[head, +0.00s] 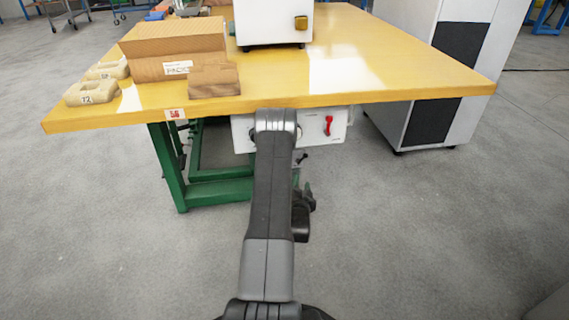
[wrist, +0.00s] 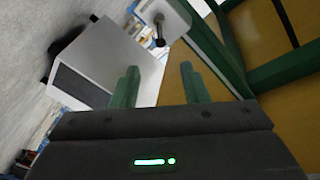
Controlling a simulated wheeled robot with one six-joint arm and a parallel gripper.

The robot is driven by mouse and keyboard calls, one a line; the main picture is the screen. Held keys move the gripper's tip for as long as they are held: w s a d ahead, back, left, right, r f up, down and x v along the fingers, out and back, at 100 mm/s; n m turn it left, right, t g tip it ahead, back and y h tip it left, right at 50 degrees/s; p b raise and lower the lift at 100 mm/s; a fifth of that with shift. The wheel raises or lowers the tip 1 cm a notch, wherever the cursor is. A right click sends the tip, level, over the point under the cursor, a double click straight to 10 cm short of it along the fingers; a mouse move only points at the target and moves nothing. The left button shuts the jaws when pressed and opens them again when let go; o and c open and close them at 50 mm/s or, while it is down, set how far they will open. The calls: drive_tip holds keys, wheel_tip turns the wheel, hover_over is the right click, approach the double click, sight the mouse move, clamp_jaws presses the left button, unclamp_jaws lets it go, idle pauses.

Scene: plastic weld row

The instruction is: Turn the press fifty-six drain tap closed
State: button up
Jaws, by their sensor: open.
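The table bears a red-and-white 56 label (head: 175,114) on its front edge. A red tap handle (head: 328,125) sits on the front of a white box (head: 338,124) under that edge, just right of my forearm in the head view. The handle looks roughly upright. My arm covers the middle of the box. My gripper's fingers are hidden or unclear in the head view. In the wrist view my gripper (wrist: 158,68) is open, with two green fingers apart and nothing between them. I cannot make out the red handle in the wrist view.
The yellow tabletop (head: 400,80) overhangs the box, with a green leg frame (head: 168,165) at left. A cardboard box (head: 175,45) and beige numbered parts (head: 90,92) stand on top. A white-and-black cabinet (head: 432,120) stands at right. The grey floor in front is clear.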

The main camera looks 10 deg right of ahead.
sight(303, 159)
drive_tip(key=x, duration=1.3)
drive_tip(key=shift+w+d, duration=0.15)
clamp_jaws()
